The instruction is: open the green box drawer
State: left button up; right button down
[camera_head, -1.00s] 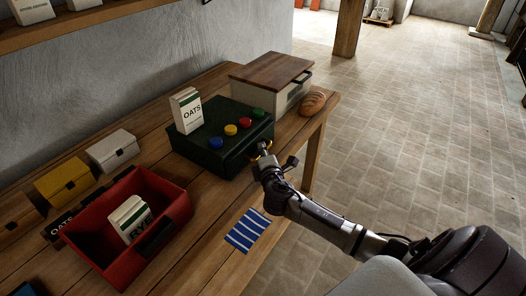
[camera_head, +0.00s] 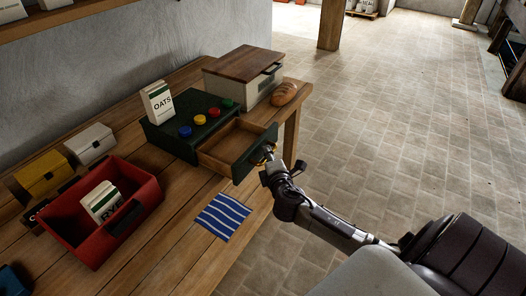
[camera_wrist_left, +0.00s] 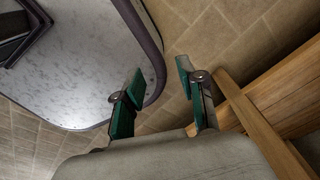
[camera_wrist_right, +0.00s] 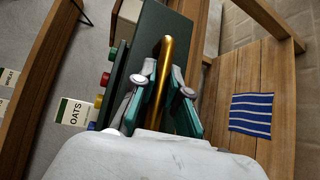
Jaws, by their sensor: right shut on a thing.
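The green box (camera_head: 186,127) stands on the wooden table, and its drawer (camera_head: 238,149) is pulled out toward the right, showing an empty wooden inside. My right gripper (camera_head: 268,162) is at the drawer's front. In the right wrist view its fingers (camera_wrist_right: 163,88) are shut on the brass handle (camera_wrist_right: 161,75) of the green drawer front (camera_wrist_right: 165,38). An oats carton (camera_head: 157,101) and several coloured knobs (camera_head: 200,119) are on top of the box. My left gripper (camera_wrist_left: 157,92) is open and empty in the left wrist view, over the floor beside wooden beams. It does not show in the head view.
A cream bread box (camera_head: 243,79) with a wooden lid and a loaf (camera_head: 284,93) stand behind the green box. A red bin (camera_head: 146,190) holds a rye carton (camera_head: 102,202). A blue striped cloth (camera_head: 223,216) lies in front of the drawer. Floor at right is clear.

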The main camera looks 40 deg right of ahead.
jog(key=shift+s+d, duration=0.1)
jog(key=shift+s, duration=0.2)
jog(key=shift+s+d, duration=0.1)
jog(key=shift+s, duration=0.1)
jog(key=c, duration=1.4)
grip_release()
jog(key=shift+c, duration=0.2)
pick_arm(q)
jog(key=shift+w, duration=0.55)
pick_arm(e)
jog(key=v, duration=1.2)
pick_arm(q)
jog(key=shift+r, duration=0.1)
